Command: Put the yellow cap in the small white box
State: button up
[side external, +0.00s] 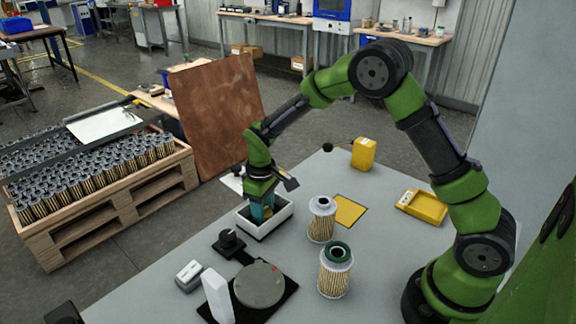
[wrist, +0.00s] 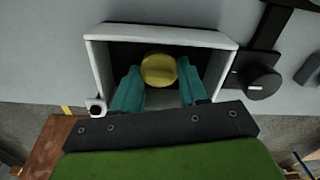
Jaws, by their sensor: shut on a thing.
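The yellow cap (wrist: 158,70) is round and sits between the teal fingers of my gripper (wrist: 158,76) in the wrist view. My gripper is shut on it. The small white box (wrist: 98,68) has an open top and a dark inside, and it surrounds the cap and fingertips in that view. In the side view my gripper (side external: 262,211) points down into the white box (side external: 278,224), with its fingertips inside the rim. The box walls and fingers hide most of the cap there. I cannot tell whether the cap touches the box floor.
Two filter cartridges (side external: 321,220) (side external: 335,272) stand right of the box, the nearer one with a green top. A round grey plate (side external: 260,285) and a white block (side external: 217,297) are in front. A yellow container (side external: 364,153) and yellow tray (side external: 424,206) lie farther right.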

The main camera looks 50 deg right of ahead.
jog(key=shift+f, duration=0.15)
jog(key=o, duration=1)
notch_tip(320, 180, up, 12)
jog(key=s+r+m+t+y, duration=0.1)
jog(key=s+r+m+t, duration=0.2)
jog(key=s+r, duration=0.6)
jog(key=s+r+m+t+y, duration=0.1)
jog(key=s+r+m+t, duration=0.1)
jog(key=s, duration=1.1)
jog(key=shift+d+m+t, duration=0.25)
jog(key=shift+m+t, duration=0.65)
jog(key=shift+t, duration=0.2)
jog(key=shift+w, duration=0.1)
